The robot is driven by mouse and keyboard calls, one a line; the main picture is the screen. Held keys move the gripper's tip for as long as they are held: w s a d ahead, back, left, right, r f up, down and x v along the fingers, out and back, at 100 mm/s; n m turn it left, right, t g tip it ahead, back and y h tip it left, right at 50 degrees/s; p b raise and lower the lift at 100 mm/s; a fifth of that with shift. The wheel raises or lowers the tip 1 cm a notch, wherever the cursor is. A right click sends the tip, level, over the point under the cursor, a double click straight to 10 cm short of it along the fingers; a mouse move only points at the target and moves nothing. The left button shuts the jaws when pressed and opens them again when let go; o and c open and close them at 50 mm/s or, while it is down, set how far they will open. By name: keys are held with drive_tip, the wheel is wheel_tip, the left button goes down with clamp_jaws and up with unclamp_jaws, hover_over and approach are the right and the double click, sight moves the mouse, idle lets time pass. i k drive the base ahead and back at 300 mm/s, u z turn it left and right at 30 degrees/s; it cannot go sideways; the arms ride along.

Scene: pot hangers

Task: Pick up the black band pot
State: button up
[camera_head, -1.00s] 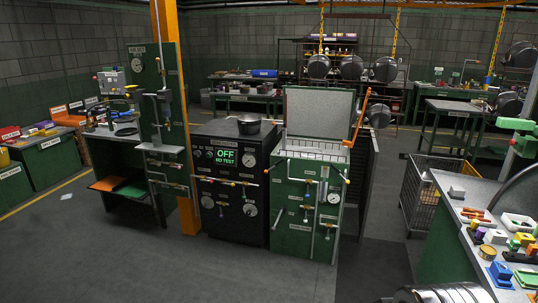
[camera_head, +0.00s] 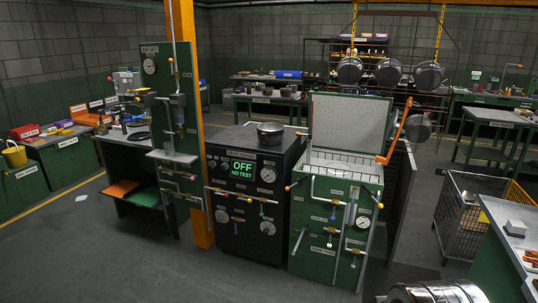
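Several dark metal pots are in view; none shows a clear black band at this size. One pot (camera_head: 270,133) sits on top of the black test cabinet (camera_head: 262,222). Three pots hang in a row at the back: a left one (camera_head: 350,70), a middle one (camera_head: 388,72) and a right one (camera_head: 428,75). Another pot (camera_head: 418,128) hangs lower, right of the orange lever. My gripper is not recognisable in view. A shiny rounded metal shape (camera_head: 440,292) is cut off by the bottom edge; I cannot tell whether it is part of me.
A green cabinet with an open lid (camera_head: 349,128) stands beside the black one, its orange lever (camera_head: 396,133) sticking up. A wire cart (camera_head: 468,225) and a workbench (camera_head: 505,258) are at right. Clear floor (camera_head: 100,250) lies at front left.

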sight(268, 133)
drive_tip(key=u, duration=0.25)
drive_tip(key=i, duration=1.65)
drive_tip(key=u, duration=0.55)
drive_tip(key=i, duration=2.15)
drive_tip(key=u, duration=0.15)
